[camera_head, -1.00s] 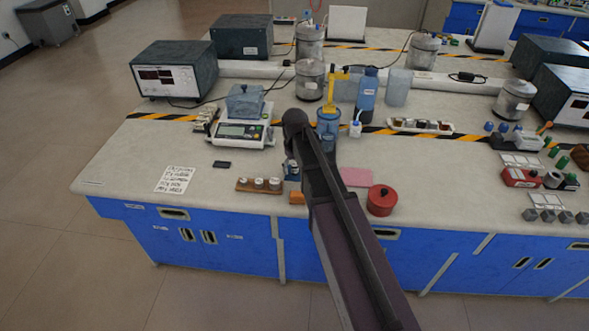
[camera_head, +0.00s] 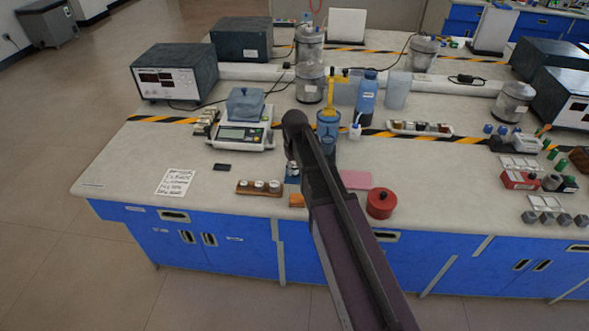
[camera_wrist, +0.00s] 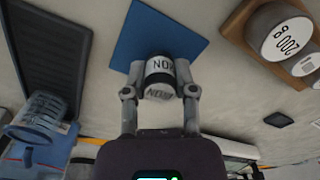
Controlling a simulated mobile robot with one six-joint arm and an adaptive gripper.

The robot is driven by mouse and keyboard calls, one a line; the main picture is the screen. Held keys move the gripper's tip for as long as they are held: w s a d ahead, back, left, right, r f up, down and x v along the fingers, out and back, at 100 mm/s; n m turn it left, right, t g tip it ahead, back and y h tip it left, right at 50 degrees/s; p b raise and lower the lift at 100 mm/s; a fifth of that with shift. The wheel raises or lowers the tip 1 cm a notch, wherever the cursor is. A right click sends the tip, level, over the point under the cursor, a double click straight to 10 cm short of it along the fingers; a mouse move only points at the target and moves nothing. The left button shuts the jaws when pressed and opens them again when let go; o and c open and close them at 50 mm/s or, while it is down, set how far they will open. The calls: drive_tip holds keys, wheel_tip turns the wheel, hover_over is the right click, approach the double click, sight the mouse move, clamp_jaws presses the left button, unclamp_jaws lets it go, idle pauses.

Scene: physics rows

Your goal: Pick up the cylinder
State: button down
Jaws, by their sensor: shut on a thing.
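In the wrist view, a small cylinder (camera_wrist: 160,68) with a white, lettered label and dark bands sits between the two fingers. My gripper (camera_wrist: 162,88) is shut on it, one finger against each side. A flat blue mat (camera_wrist: 140,28) lies just beyond the cylinder; I cannot tell whether the cylinder still touches it. In the head view, my arm covers most of the gripper, and part of the blue mat (camera_head: 291,179) shows left of the arm.
A wooden block with white-topped weights (camera_head: 259,188) stands close left of the gripper. A balance (camera_head: 240,135) is behind it. A red round pot (camera_head: 381,203) and pink pad (camera_head: 355,179) lie right of my arm. Clear bench lies at the front left.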

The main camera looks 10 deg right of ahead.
drive_tip(key=shift+r+p, duration=1.35)
drive_tip(key=shift+r, duration=0.15)
drive_tip(key=s, duration=0.5)
drive_tip(key=s+r+p, duration=0.1)
drive_tip(key=s, duration=0.4)
drive_tip(key=s+d, duration=0.1)
drive_tip(key=s, duration=0.5)
drive_tip(key=shift+d+r, duration=0.1)
drive_tip(key=shift+r, duration=0.1)
